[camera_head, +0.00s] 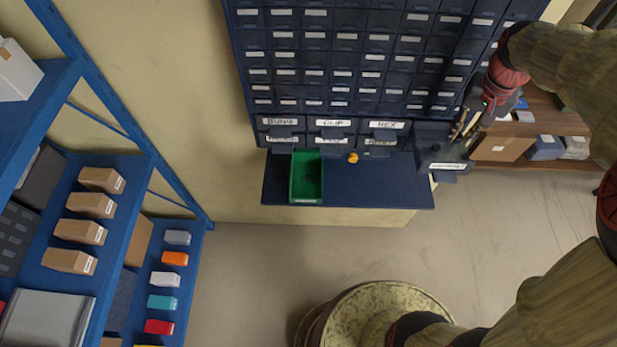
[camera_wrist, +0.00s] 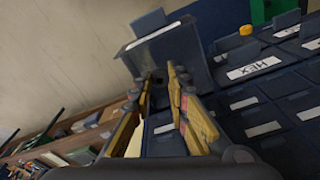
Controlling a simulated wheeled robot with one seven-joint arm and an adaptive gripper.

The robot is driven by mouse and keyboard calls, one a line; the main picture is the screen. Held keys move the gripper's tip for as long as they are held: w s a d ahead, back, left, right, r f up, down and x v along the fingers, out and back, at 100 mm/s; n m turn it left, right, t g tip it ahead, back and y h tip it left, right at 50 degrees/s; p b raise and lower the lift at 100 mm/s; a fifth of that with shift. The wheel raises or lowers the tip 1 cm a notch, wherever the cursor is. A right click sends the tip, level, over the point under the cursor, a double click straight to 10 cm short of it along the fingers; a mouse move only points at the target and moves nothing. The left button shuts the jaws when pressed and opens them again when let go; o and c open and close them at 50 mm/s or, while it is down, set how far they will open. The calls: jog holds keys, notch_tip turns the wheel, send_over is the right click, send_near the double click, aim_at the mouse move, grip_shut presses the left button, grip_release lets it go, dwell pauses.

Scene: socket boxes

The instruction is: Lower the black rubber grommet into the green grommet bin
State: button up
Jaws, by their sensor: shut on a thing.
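The green grommet bin (camera_head: 293,180) stands on the dark blue shelf below the drawer cabinet, open at the top. A green edge at the upper right of the wrist view (camera_wrist: 259,12) looks like the same bin. My gripper (camera_head: 464,130) is at the pulled-out drawer on the cabinet's right, well to the right of the bin. In the wrist view its yellowish fingers reach toward the drawer, shut on a small dark thing, the black rubber grommet (camera_wrist: 157,76). The grommet is hard to make out against the dark drawer and does not show in the head view.
The open drawer (camera_head: 441,158) juts out at the right. A small orange thing (camera_head: 352,157) lies right of the bin on the blue ledge (camera_head: 385,190), otherwise mostly clear. A blue rack (camera_head: 150,170) with boxes stands at the left.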

jog(key=shift+a, duration=0.1)
jog(key=a+f+b, duration=0.3)
jog(key=a+f, duration=0.1)
jog(key=a, duration=0.6)
jog(key=a+f+b, duration=0.3)
jog(key=a+f, duration=0.1)
jog(key=a, duration=0.6)
jog(key=shift+a+f, duration=0.25)
jog(key=shift+f, duration=0.05)
jog(key=a+f+b, duration=0.3)
jog(key=a+f, duration=0.2)
jog(key=a, duration=0.1)
jog(key=a+f+b, duration=0.2)
jog(key=a+f, duration=0.3)
jog(key=a, duration=0.2)
jog(key=a+f+b, duration=0.3)
jog(key=a+f, duration=0.2)
jog(key=a, duration=0.2)
jog(key=shift+s+f+b, duration=0.2)
jog(key=shift+f+b, duration=0.15)
jog(key=shift+f, duration=0.05)
jog(key=shift+f, duration=0.1)
jog(key=shift+f+b, duration=1.95)
jog(key=shift+f, duration=1.4)
jog(key=shift+f, duration=0.45)
jog(key=o, duration=0.8)
